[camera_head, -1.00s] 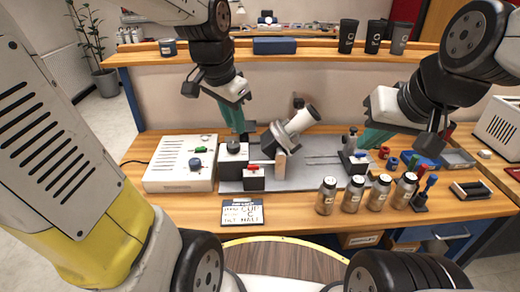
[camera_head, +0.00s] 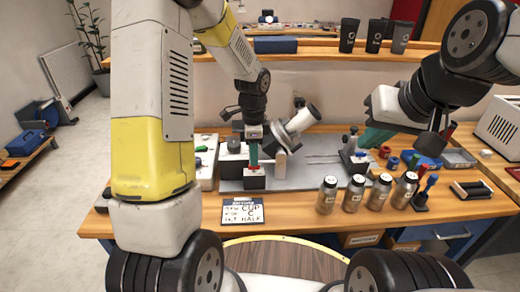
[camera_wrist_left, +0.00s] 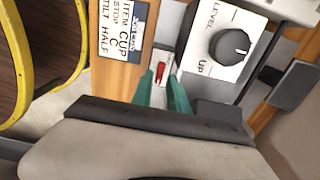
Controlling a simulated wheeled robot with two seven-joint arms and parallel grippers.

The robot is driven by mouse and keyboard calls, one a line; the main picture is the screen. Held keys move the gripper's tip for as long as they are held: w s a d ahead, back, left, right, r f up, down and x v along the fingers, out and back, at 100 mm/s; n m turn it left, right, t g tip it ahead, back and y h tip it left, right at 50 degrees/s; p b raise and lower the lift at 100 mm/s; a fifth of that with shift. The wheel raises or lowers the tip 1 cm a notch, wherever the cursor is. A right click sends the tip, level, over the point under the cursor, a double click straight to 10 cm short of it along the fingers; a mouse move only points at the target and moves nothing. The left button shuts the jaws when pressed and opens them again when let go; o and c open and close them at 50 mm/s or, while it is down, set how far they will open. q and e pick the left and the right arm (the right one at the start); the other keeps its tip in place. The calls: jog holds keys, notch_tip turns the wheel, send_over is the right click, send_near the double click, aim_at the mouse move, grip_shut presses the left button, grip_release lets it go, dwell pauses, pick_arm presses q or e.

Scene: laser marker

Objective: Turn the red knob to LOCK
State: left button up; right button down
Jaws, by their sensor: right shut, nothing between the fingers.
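A small red knob (camera_wrist_left: 160,72) sits on a white-topped block, seen in the left wrist view between my teal left fingertips (camera_wrist_left: 162,88). No LOCK lettering is readable. My right gripper (camera_head: 376,136) is shut and empty near that block.
A tilted cylinder (camera_head: 303,118) stands close behind my left gripper. A black dial (camera_wrist_left: 230,46) marked LEVEL and UP is beside the knob. A text card (camera_head: 243,211) lies in front. Several metal bottles (camera_head: 352,194) stand right of it. My left arm hides much of the white box.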

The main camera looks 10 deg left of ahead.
pick_arm(q)
jog(key=shift+f, duration=1.25)
grip_shut()
